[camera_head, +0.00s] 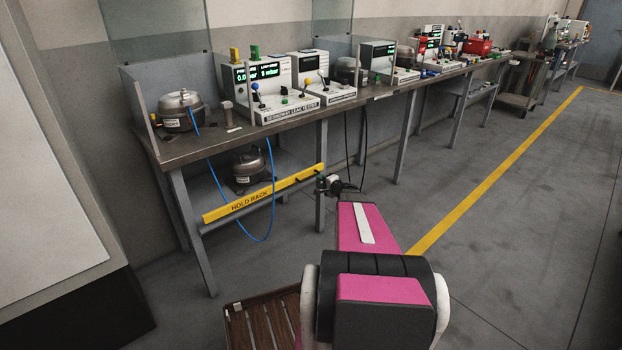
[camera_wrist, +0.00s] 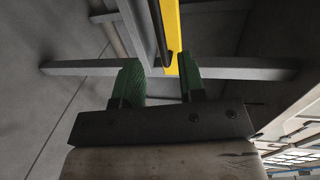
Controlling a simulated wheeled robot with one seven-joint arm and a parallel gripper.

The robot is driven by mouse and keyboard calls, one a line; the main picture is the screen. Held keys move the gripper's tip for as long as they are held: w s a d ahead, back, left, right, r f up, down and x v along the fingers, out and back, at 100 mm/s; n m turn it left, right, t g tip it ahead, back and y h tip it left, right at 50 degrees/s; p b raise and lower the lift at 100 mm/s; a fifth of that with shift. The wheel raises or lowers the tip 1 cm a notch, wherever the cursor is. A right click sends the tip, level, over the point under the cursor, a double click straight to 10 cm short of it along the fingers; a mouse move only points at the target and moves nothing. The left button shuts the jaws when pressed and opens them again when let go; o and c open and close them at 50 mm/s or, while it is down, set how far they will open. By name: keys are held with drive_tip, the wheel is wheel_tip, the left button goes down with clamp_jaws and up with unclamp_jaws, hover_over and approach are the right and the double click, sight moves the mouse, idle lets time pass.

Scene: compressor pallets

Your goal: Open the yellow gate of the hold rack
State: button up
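The yellow gate (camera_head: 250,198) of the hold rack is a long bar lettered "HOLD RACK" across the front of the bench's lower shelf. It looks closed, and a dark handle shows near its right end. My gripper (camera_head: 326,184) is at that right end. In the wrist view, the yellow gate (camera_wrist: 172,28) appears edge-on with a dark bar beside it. The green fingers of my gripper (camera_wrist: 163,72) are apart, with the gate's end showing in the gap near the right finger. Contact cannot be told.
A compressor (camera_head: 249,166) stands on the shelf behind the gate. A blue hose (camera_head: 272,205) loops down in front of it. The bench (camera_head: 240,138) carries another compressor (camera_head: 180,108) and testers. A slatted wooden pallet (camera_head: 262,325) lies at the front; open floor is at right.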

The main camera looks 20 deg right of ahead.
drive_tip(key=x, duration=0.8)
clamp_jaws()
